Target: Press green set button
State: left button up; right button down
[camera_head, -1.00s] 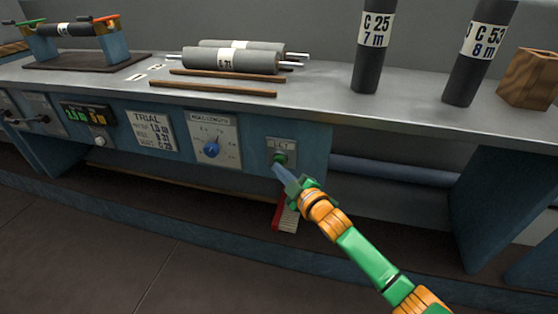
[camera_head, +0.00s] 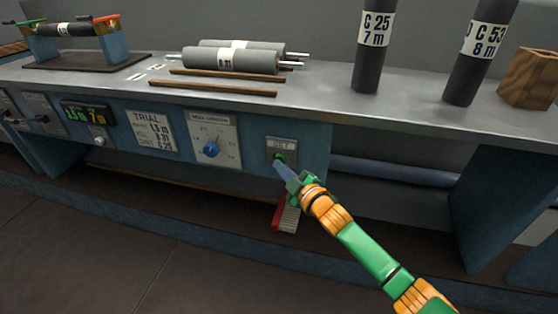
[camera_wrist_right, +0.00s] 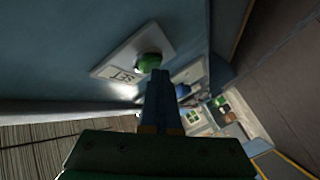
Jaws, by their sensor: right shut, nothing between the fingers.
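The green set button (camera_head: 281,157) sits on a pale plate labelled SET (camera_head: 281,144) on the blue front panel of the bench. In the right wrist view the round green button (camera_wrist_right: 149,63) stands out from its plate (camera_wrist_right: 125,66). My right gripper (camera_head: 279,165) is shut and empty, its fingertips at the lower edge of the button. In the wrist view its fingertips (camera_wrist_right: 160,73) overlap the button's lower right side; I cannot tell whether they touch it. My left gripper is not in view.
Left of the button are a blue knob (camera_head: 211,149), a TRIAL card (camera_head: 153,131) and a lit display (camera_head: 86,116). Grey rollers (camera_head: 233,60) and dark upright cylinders (camera_head: 374,50) are on the bench top (camera_head: 320,92). A red-and-white object (camera_head: 287,217) is below the panel.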

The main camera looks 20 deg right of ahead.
dwell(0.3)
jog(key=shift+s+a+p, duration=0.5)
jog(key=shift+s+p, duration=0.3)
jog(key=s+a+p, duration=0.1)
jog(key=s, duration=0.1)
jog(key=s+a+p, duration=0.1)
jog(key=s+p, duration=0.1)
jog(key=shift+a, duration=0.4)
